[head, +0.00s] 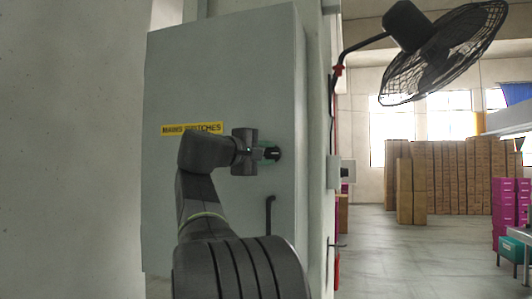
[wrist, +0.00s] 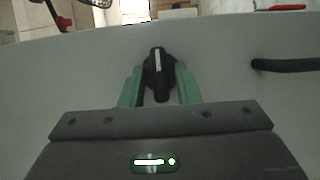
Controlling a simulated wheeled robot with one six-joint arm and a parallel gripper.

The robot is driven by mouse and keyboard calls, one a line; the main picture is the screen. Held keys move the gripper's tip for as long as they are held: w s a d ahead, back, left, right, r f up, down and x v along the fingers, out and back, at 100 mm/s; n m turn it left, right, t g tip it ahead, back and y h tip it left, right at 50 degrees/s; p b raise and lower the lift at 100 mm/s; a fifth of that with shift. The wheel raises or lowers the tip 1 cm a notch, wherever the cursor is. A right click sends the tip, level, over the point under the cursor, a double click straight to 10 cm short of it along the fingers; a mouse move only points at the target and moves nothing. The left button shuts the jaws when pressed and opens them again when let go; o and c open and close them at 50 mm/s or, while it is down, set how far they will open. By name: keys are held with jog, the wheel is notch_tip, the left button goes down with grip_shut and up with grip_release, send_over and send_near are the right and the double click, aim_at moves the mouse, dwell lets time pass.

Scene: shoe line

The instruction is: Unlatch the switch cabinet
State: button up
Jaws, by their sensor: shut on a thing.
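The switch cabinet (head: 225,75) is a tall grey box with its door closed, a yellow label reading "MAINS SWITCHES" (head: 192,129) on the front. A black latch knob (head: 272,153) sits near the right edge of the door. My gripper (head: 262,153) is at the knob, partly hiding it in the head view. In the wrist view, the green fingers of my gripper (wrist: 160,92) stand on both sides of the black knob (wrist: 158,75), shut on it. A white line on the knob points away from the gripper body.
A black bent door handle (head: 270,212) is below the knob and also shows at right in the wrist view (wrist: 285,65). A black fan (head: 440,55) hangs upper right. Stacked cartons (head: 450,175) and magenta crates (head: 510,210) stand far right. Floor right of the cabinet is clear.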

jog(key=o, duration=0.7)
jog(key=shift+c, duration=0.2)
jog(key=b+v, duration=0.2)
jog(key=v, duration=1.1)
jog(key=shift+s+a+b, duration=0.25)
jog(key=shift+s+b, duration=0.1)
jog(key=p+x, duration=0.3)
jog(key=x, duration=1.1)
jog(key=shift+f, duration=0.1)
jog(key=shift+b, duration=0.3)
